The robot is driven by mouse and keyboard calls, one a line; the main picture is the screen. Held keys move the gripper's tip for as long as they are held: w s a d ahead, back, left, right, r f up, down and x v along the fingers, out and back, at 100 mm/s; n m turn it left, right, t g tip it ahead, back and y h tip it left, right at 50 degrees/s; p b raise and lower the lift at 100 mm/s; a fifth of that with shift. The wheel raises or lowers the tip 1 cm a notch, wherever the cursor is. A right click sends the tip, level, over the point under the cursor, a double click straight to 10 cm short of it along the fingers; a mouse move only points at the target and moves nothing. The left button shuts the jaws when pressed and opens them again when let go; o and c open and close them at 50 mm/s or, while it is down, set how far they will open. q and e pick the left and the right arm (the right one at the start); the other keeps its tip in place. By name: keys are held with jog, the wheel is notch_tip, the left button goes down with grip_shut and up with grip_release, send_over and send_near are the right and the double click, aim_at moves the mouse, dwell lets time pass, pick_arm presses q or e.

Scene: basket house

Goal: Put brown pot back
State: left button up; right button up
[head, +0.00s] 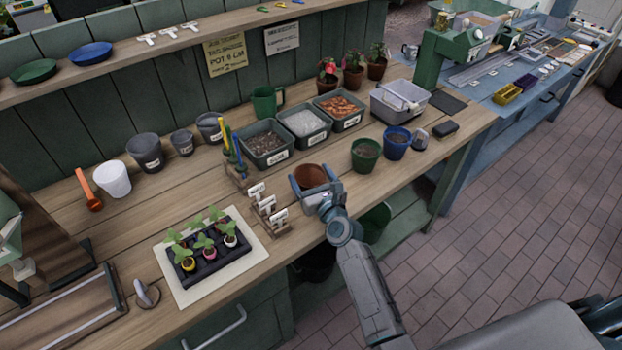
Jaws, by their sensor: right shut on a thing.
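A brown pot (310,174) is between the jaws of my right gripper (315,188), which is shut on it. The pot looks upright with its opening facing up, over the front part of the wooden bench (190,210). I cannot tell whether its base touches the bench. The gripper hides the pot's near side. My left gripper is not in view.
A green pot (366,153) and a blue pot (397,141) stand to the right. Behind are labelled bins (266,150) of material. White-label holders (267,208) and a seedling tray (208,251) sit left. Three plants in brown pots (353,78) stand at the back.

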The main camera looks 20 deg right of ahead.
jog(key=shift+f, duration=0.15)
jog(key=o, duration=1)
jog(key=shift+r, duration=0.3)
jog(key=s+d, duration=0.1)
jog(key=s, duration=1.1)
jog(key=shift+d+b, duration=0.25)
jog(key=shift+b, duration=0.1)
jog(key=shift+f, duration=0.1)
